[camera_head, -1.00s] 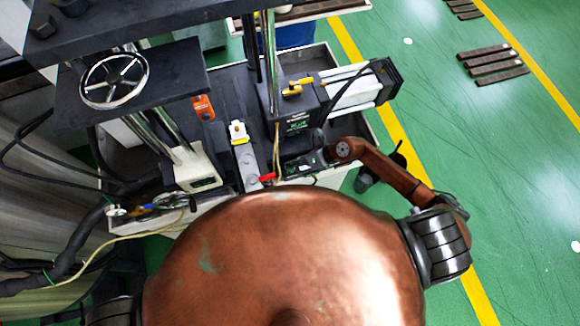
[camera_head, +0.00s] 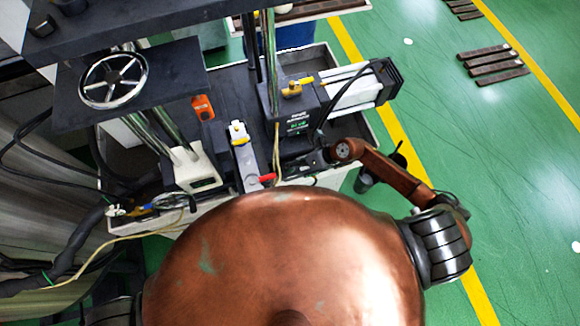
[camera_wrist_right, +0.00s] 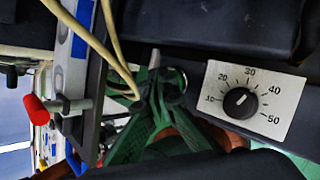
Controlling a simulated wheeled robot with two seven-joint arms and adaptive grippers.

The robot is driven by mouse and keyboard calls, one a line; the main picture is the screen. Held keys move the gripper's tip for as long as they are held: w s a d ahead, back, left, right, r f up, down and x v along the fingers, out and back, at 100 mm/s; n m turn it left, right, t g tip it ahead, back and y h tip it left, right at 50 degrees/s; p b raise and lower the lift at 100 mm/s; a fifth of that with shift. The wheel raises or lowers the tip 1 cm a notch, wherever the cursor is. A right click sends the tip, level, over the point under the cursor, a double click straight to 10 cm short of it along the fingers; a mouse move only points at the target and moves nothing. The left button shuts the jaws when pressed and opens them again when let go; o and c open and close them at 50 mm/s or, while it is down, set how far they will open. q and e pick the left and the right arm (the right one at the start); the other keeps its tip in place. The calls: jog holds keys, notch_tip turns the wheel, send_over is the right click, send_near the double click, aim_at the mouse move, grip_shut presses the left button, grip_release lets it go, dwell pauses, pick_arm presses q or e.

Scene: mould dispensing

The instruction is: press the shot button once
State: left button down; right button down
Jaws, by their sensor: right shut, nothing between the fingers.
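The dispenser is a black box (camera_head: 298,105) with a small green-lit display (camera_head: 298,124), near the middle of the head view. I cannot make out the shot button in either view. My right gripper (camera_head: 314,160) is shut and empty, small and dark just in front of the box's lower right side. In the right wrist view its fingers (camera_wrist_right: 154,62) meet at a grey tip close to a dark surface. A white dial plate with a black knob (camera_wrist_right: 240,103), marked 10 to 50, is right of the fingers. My left gripper is not in view.
A red-tipped lever (camera_head: 267,178) stands left of the gripper; its red end (camera_wrist_right: 37,110) shows in the wrist view. Pale cables (camera_wrist_right: 95,40) pass near the fingers. A handwheel (camera_head: 113,80) is at left.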

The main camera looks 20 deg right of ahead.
jog(key=shift+s+r, duration=0.1)
jog(key=shift+r, duration=0.2)
notch_tip(320, 180, up, 6)
jog(key=p, duration=0.5)
dwell(0.4)
dwell(0.6)
